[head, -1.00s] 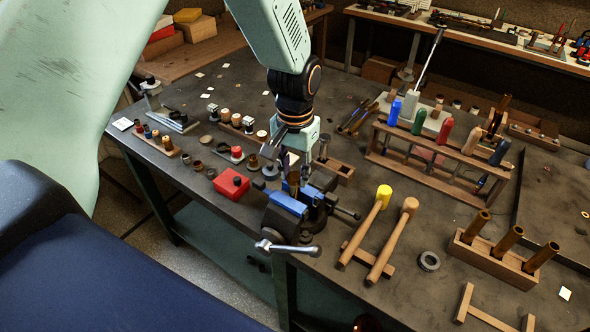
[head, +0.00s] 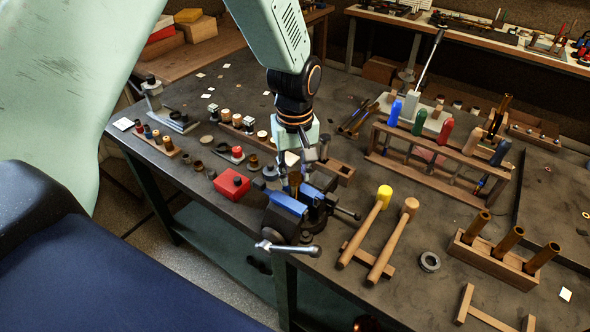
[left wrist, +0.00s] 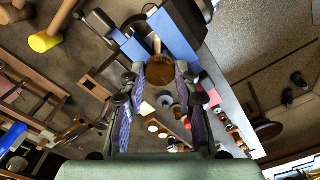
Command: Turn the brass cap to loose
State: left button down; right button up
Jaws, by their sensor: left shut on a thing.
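The brass cap (head: 294,179) is a small golden-brown piece standing just above the vise (head: 289,205) with blue jaws, at the table's front edge. My left gripper (head: 300,167) points down over it, with its fingers closed around it. In the left wrist view, the rounded brass cap (left wrist: 159,72) sits between the two dark finger pads, next to the blue vise jaws (left wrist: 177,24). How far the cap is turned cannot be told. My right gripper is not in view.
A red box (head: 231,184) and small parts lie left of the vise. Two mallets (head: 393,235) lie to its right. A wooden rack (head: 440,160) of coloured-handled tools stands behind, and a block with brass tubes (head: 497,255) stands far right.

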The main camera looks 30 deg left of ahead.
aim_at(294, 176)
pick_arm(q)
jog(key=shift+w+r+n, duration=0.2)
jog(key=shift+w+n, duration=0.05)
jog(key=shift+n, duration=0.15)
jog(key=c, duration=1.4)
grip_release()
jog(key=o, duration=0.4)
jog(key=shift+s+f, duration=0.15)
jog(key=shift+o, duration=0.2)
notch_tip(294, 176, up, 12)
jog(key=shift+s, duration=0.15)
